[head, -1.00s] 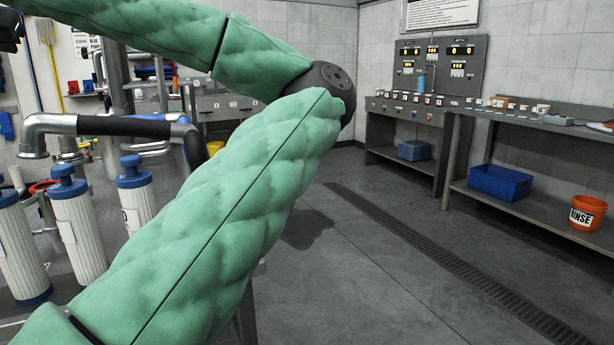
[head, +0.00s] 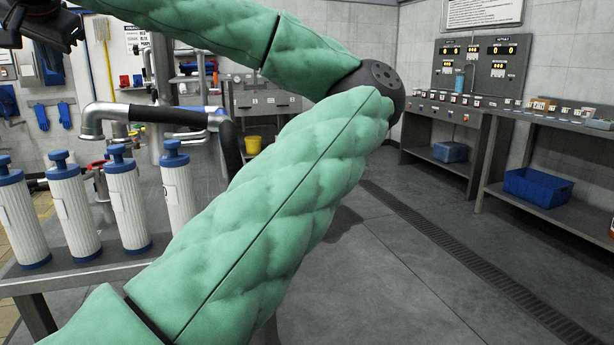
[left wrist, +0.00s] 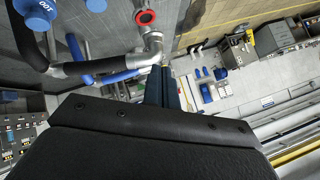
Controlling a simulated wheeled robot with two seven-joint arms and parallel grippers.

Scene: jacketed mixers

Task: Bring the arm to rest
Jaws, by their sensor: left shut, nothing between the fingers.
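My left arm, in a quilted green sleeve, fills the middle of the head view, bent at a dark elbow joint. Its forearm runs back to the upper left, where my dark left gripper (head: 50,66) hangs at the picture's edge, partly cut off. In the left wrist view, the two dark blue fingers of this gripper (left wrist: 162,88) are together beyond the black housing, with nothing held. My right gripper is in neither view.
Several white cylinders with blue caps (head: 126,200) stand on a grey table (head: 90,275) at left. A bent metal pipe (head: 98,118) rises behind them. A blue bin (head: 538,187) sits on the right bench's lower shelf. Floor (head: 400,285) right of my arm is clear.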

